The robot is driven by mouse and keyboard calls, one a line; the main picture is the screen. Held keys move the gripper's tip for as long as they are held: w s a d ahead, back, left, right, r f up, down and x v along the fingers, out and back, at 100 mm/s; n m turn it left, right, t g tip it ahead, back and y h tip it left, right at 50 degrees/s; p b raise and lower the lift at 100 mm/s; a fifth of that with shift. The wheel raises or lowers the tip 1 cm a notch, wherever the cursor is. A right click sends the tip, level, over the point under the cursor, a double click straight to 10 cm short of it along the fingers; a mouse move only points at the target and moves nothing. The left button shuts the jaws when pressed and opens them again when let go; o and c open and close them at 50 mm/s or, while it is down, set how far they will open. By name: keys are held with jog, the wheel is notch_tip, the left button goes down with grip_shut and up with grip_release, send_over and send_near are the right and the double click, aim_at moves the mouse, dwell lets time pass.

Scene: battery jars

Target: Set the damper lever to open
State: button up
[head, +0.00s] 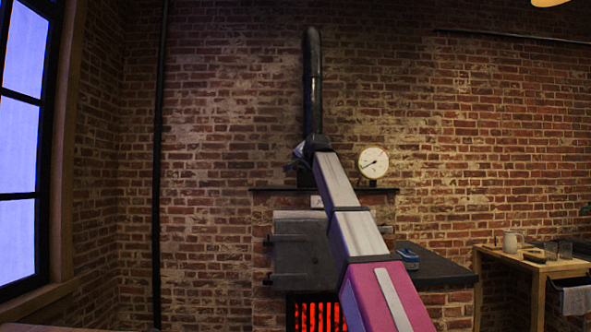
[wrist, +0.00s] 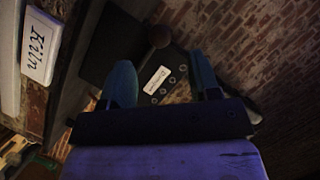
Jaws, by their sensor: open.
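In the wrist view, my gripper (wrist: 161,64) is open, with one dark blue finger on each side of a dark plate. The plate (wrist: 178,76) carries a small white label (wrist: 158,80) with lettering too small to read surely, and several round holes. A dark round knob (wrist: 159,37), apparently the damper lever's, shows just beyond the fingertips, roughly between them; I see no contact. The lever's shaft and setting are unclear. In the head view, my gripper (head: 300,156) is at the foot of the black stovepipe (head: 313,95), and my arm hides most of that spot.
A white sign reading "Kiln" (wrist: 40,46) is at the left of the wrist view. In the head view, a round gauge (head: 373,162) stands right of the pipe on a dark ledge (head: 268,189). Below are a grey door (head: 302,255) and a glowing red grate (head: 304,314).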

aim_at(297, 167)
jog(key=x, duration=0.7)
grip_shut()
